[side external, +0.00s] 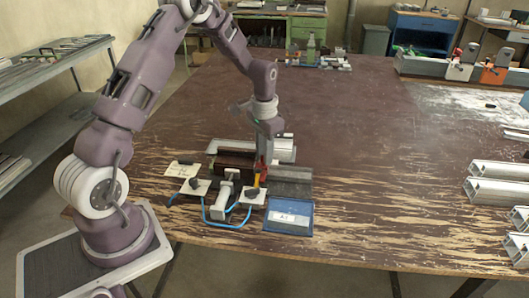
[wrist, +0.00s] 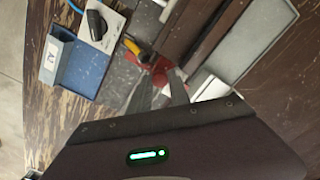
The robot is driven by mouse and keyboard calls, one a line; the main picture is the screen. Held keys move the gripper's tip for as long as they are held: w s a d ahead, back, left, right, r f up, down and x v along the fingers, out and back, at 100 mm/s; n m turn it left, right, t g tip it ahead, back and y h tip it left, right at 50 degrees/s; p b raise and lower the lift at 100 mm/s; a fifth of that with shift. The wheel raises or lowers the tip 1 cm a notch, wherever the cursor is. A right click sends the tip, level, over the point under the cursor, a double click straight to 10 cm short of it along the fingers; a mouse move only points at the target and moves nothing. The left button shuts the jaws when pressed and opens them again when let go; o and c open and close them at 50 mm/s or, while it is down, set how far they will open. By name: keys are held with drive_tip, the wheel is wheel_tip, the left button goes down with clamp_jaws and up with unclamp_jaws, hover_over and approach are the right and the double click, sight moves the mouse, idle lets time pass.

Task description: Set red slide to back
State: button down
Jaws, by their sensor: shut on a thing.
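The red slide (side external: 262,170) shows as a small red part low at the fixture, mostly hidden by my gripper in the side view. In the wrist view the red slide (wrist: 160,70) lies just beyond my fingertips, beside a dark brown block. My gripper (side external: 265,158) points down at it from above. In the wrist view my gripper (wrist: 163,84) has its fingers at the red part and is shut on it; the exact contact is partly hidden.
A yellow-and-black handle (wrist: 132,46) sits close beside the red part. White plates with black knobs (side external: 195,187), a blue cable (side external: 222,224) and a labelled blue tray (side external: 289,230) are near. Aluminium profiles (side external: 510,188) lie at right. The table's middle is clear.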

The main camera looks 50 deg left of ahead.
drive_tip(key=shift+r, duration=0.1)
drive_tip(key=w+d, duration=0.8)
drive_tip(key=shift+w+d, duration=0.3)
drive_tip(key=shift+w, duration=0.05)
drive_tip(key=c, duration=1.5)
unclamp_jaws()
wheel_tip(320, 180, up, 7)
drive_tip(key=shift+r, duration=0.15)
